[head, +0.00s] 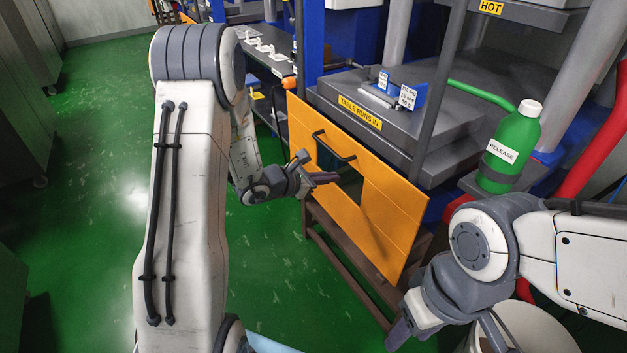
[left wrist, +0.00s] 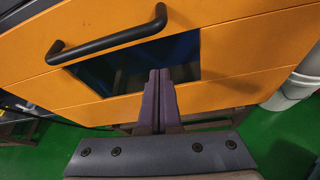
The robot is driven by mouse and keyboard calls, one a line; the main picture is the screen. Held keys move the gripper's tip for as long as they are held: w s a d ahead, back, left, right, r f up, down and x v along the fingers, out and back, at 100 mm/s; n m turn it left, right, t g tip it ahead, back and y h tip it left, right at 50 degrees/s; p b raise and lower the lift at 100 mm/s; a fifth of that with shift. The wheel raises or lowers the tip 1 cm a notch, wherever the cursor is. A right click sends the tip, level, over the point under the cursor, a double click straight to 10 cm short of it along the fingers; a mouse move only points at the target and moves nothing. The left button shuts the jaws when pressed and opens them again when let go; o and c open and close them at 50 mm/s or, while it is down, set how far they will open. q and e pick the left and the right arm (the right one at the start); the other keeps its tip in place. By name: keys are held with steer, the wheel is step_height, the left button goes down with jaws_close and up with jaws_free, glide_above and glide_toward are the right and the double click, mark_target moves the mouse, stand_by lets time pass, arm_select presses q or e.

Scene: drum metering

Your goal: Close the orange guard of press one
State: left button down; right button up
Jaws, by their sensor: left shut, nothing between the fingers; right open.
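The orange guard (head: 377,213) is a flat panel with a black bar handle (head: 334,147) and a dark window. It hangs on the front of the press, below the table labelled "TABLE RUNS IN" (head: 360,113). My left gripper (head: 329,179) is shut and empty, in front of the guard just below the handle. In the left wrist view the guard (left wrist: 240,55) fills the upper part, its handle (left wrist: 110,40) is up and left of my fingertips (left wrist: 159,75), which overlap the window. Whether they touch it I cannot tell. My right gripper (head: 443,340) is open at the lower right.
A green "RELEASE" bottle (head: 511,148) stands on a ledge right of the guard. A blue block with labels (head: 402,92) sits on the press table. A brown frame (head: 345,262) stands below the guard. A white drum (head: 525,330) is at the lower right. Green floor (head: 90,200) at left is clear.

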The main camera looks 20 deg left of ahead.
arm_select(q)
steer(key=shift+s+d+r+p, duration=0.15)
steer(key=shift+d+r+p, duration=0.05)
steer(key=shift+r, duration=0.85)
steer(key=shift+s+d+r+p, duration=0.1)
steer(key=shift+d+r+p, duration=0.1)
steer(key=shift+r, duration=0.8)
steer(key=shift+r, duration=0.1)
step_height(320, 180, up, 38)
steer(key=p, duration=2.2)
steer(key=shift+p, duration=0.3)
steer(key=shift+w, duration=0.1)
